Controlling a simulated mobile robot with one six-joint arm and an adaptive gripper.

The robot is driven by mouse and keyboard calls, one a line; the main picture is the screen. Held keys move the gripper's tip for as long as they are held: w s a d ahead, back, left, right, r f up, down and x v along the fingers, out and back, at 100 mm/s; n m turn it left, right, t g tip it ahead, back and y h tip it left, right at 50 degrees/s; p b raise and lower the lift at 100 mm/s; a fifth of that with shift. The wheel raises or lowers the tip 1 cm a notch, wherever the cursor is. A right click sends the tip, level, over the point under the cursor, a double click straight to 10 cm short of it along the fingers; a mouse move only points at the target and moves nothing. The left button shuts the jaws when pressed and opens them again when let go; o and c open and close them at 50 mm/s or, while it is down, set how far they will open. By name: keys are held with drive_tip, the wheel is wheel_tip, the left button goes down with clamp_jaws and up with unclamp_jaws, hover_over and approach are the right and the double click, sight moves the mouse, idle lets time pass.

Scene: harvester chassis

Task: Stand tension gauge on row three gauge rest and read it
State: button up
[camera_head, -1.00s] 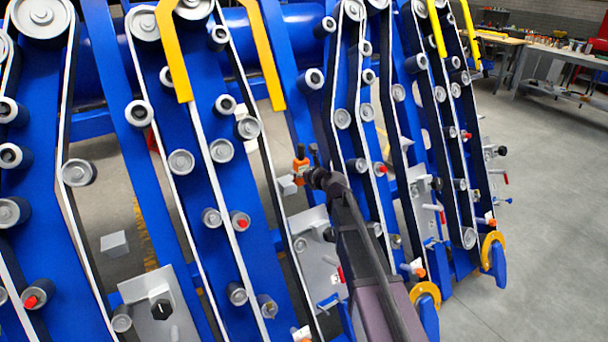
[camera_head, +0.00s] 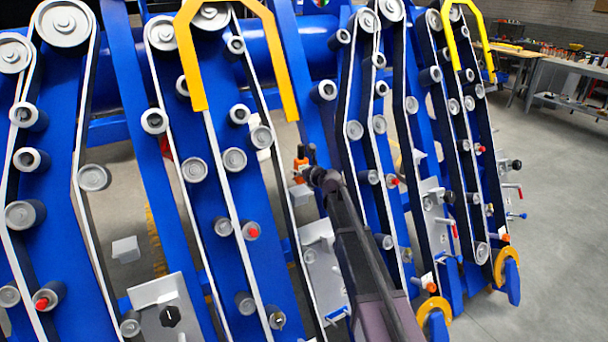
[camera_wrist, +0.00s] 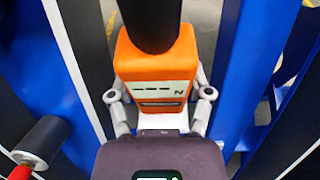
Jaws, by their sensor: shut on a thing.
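The tension gauge (camera_wrist: 157,75) is a boxy orange body with a black cylindrical top. Its pale display reads dashes and "N". My gripper (camera_wrist: 160,92) is shut on it, with a grey finger on each side. In the head view the gauge (camera_head: 301,165) is a small orange shape at the end of my arm, beside my gripper (camera_head: 309,172). A pale grey block (camera_head: 300,195) shows just below it among the belts. I cannot tell whether this block is the row three gauge rest, or whether the gauge touches it.
Blue uprights with belts and rollers (camera_head: 93,178) crowd both sides. A roller with a red end (camera_wrist: 40,140) is at the lower left in the wrist view. Yellow guards (camera_head: 190,55) stand above. A workbench (camera_head: 575,75) is far right, with open floor before it.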

sight(300, 180)
drive_tip(key=shift+w+a, duration=0.3)
drive_tip(key=shift+w, duration=0.2)
wheel_tip(300, 180, down, 4)
drive_tip(key=b, duration=0.3)
drive_tip(key=shift+s+r+b, duration=0.15)
drive_tip(key=shift+b, duration=0.2)
drive_tip(key=shift+f+b, duration=0.4)
drive_tip(key=o, duration=1.2)
drive_tip(key=shift+r, duration=0.25)
wheel_tip(300, 180, up, 4)
drive_tip(key=p, duration=0.4)
drive_tip(key=shift+d+r+p, duration=0.1)
drive_tip(key=shift+r+p, duration=0.05)
drive_tip(key=shift+p, duration=0.25)
drive_tip(key=s+d, duration=0.6)
drive_tip(key=s, duration=0.4)
drive_tip(key=d+r+p, duration=0.1)
drive_tip(key=d, duration=0.6)
drive_tip(key=d+r+n+g+y+p, duration=0.1)
drive_tip(key=d, duration=0.7)
drive_tip(key=d+r+n+g+y+p, duration=0.1)
drive_tip(key=d, duration=0.6)
drive_tip(key=shift+w+d+r+p, duration=0.1)
drive_tip(key=shift+d+r+p, duration=0.05)
drive_tip(key=shift+d+p, duration=0.2)
